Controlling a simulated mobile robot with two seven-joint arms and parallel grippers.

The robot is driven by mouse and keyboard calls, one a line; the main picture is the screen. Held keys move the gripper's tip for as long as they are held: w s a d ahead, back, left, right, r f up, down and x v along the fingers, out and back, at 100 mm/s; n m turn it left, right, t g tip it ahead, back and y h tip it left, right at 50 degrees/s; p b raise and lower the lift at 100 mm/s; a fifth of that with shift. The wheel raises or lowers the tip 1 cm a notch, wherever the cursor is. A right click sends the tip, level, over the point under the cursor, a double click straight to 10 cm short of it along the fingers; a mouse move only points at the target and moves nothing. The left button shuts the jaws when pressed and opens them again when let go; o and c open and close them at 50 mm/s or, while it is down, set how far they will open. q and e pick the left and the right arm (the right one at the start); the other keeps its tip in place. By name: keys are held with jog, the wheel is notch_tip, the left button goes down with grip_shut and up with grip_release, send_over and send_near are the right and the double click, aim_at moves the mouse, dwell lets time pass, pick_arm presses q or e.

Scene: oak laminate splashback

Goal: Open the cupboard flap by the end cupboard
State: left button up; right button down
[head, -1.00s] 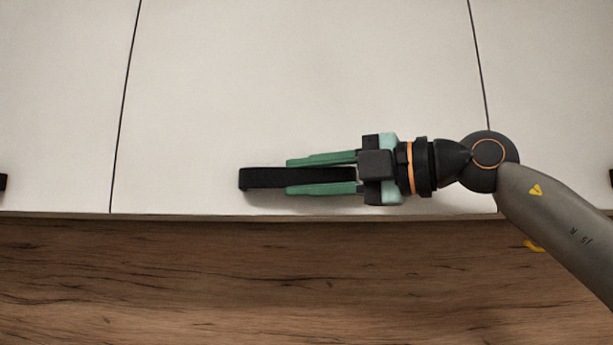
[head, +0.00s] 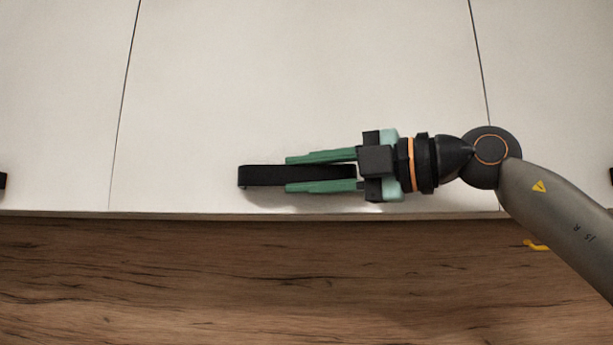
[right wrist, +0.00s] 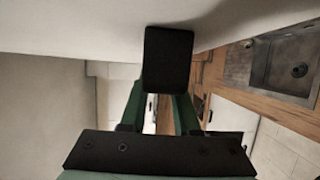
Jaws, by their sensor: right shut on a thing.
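The cupboard flap (head: 290,80) is a wide white panel between two dark vertical seams in the head view. Its black bar handle (head: 262,176) lies along the lower edge. My right gripper (head: 287,174) comes in from the right, with one green finger above the handle and one below, shut on it. In the right wrist view the handle's dark end (right wrist: 168,58) sits between the green fingers, below the white panel. The flap looks closed or nearly so; I cannot tell if there is a small gap. My left gripper is not in view.
White panels flank the flap, with parts of other black handles at the left (head: 2,181) and right edges. The wood splashback (head: 250,280) lies below. The right wrist view shows a sink (right wrist: 285,68) and a wooden worktop at the right.

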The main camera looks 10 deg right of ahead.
jog(key=s+a+r+m, duration=0.1)
jog(key=s+r, duration=0.2)
jog(key=s, duration=0.5)
jog(key=s+a+r+m+g, duration=0.1)
jog(key=s+r, duration=0.3)
jog(key=s, duration=0.4)
jog(key=s+a+r+m+h, duration=0.1)
jog(key=s+r, duration=0.3)
jog(key=s, duration=0.4)
jog(key=shift+s+a+m, duration=0.25)
jog(key=shift+a+m, duration=0.05)
jog(key=shift+a, duration=0.6)
jog(key=c, duration=0.6)
grip_release()
jog(key=shift+w, duration=0.1)
jog(key=shift+c, duration=0.2)
jog(key=shift+f, duration=0.1)
jog(key=shift+d, duration=0.1)
